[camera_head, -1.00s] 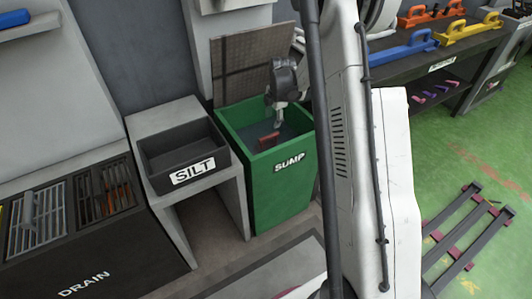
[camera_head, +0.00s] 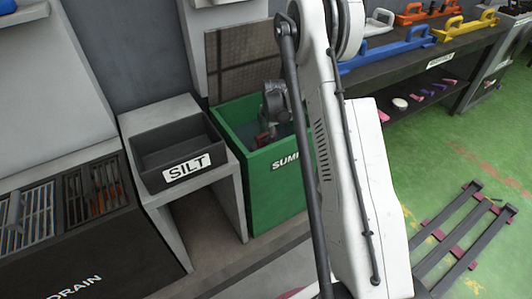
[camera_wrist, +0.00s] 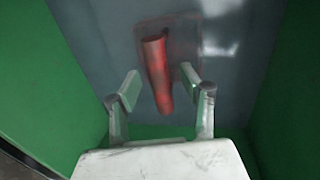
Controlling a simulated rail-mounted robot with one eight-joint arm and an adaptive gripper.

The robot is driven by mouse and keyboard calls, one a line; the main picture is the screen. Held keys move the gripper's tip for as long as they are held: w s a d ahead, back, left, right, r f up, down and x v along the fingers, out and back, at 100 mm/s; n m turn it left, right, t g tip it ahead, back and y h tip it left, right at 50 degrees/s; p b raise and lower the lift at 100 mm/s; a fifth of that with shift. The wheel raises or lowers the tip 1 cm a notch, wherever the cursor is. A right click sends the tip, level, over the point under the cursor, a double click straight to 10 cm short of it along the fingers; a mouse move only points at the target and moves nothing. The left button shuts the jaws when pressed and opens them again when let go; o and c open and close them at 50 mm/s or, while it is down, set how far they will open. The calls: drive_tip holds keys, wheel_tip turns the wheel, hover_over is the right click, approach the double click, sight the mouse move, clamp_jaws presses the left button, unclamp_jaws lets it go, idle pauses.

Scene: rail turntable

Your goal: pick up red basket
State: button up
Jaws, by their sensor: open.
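The red basket shows as a narrow red bar-like shape (camera_wrist: 156,75) in the wrist view, in grey water inside the green sump bin. A faint darker reddish patch lies around it; the rest of its form is unclear. My gripper (camera_wrist: 161,90) is open, one finger on each side of the bar's lower half, with gaps visible on both sides. I cannot tell how far the fingertips are above it. In the head view my gripper is down inside the green sump bin (camera_head: 265,195), and a bit of red (camera_head: 262,139) shows beside it.
The sump's green walls stand close around my gripper. A dark silt tray (camera_head: 178,158) sits on a grey stand to the left, with drain grates (camera_head: 93,190) beyond. A raised grid lid (camera_head: 240,65) stands behind the sump. A bench with coloured handled tools (camera_head: 400,95) is at right.

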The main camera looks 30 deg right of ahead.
drive_tip(key=shift+w+f, duration=0.15)
drive_tip(key=shift+f, duration=0.55)
drive_tip(key=shift+r, duration=0.1)
drive_tip(key=shift+c, duration=0.2)
clamp_jaws()
